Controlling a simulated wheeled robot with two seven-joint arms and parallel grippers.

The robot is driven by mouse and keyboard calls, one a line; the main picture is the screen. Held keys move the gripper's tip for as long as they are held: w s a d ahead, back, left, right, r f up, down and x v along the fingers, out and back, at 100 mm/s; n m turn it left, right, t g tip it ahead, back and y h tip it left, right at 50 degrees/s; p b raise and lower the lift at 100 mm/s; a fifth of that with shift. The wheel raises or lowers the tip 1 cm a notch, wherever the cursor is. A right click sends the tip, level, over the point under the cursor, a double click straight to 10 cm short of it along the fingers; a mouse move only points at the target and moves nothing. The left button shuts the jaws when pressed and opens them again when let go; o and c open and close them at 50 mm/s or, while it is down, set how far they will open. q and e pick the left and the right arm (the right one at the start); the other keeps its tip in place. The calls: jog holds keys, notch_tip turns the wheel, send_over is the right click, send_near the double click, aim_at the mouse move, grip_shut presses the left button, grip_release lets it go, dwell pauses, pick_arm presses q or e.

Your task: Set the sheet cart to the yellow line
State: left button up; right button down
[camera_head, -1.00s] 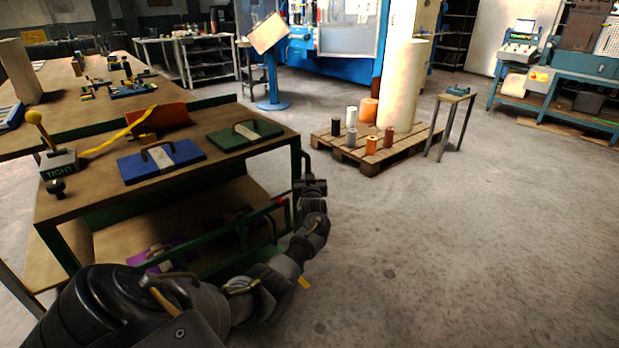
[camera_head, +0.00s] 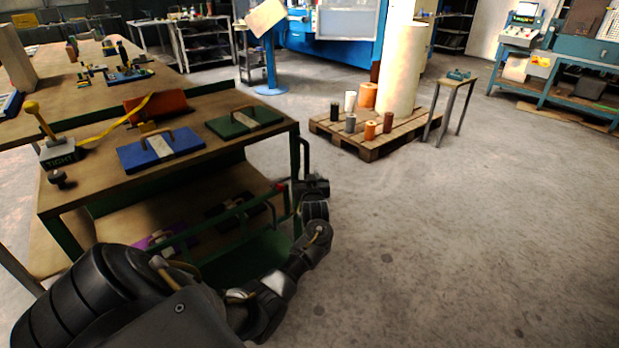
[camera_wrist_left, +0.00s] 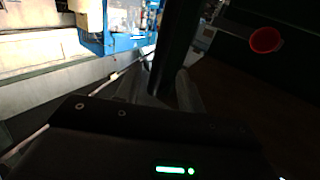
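The red cap also shows in the left wrist view (camera_wrist_left: 266,40). My left gripper (camera_head: 313,187) is at the foot of this handle. No yellow floor line shows. My right gripper is out of view.
The wooden bench top (camera_head: 105,195) carries a blue die (camera_head: 135,157), a green die (camera_head: 222,125) and a lever block marked TIGHT (camera_head: 58,153). A pallet (camera_head: 368,150) with rolls and a small stand (camera_head: 452,85) are beyond. Floor (camera_head: 450,240) on the right is clear.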

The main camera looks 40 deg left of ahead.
pick_arm(q)
jog(key=v, duration=0.3)
jog(key=shift+s+d, duration=0.1)
jog(key=shift+s, duration=0.05)
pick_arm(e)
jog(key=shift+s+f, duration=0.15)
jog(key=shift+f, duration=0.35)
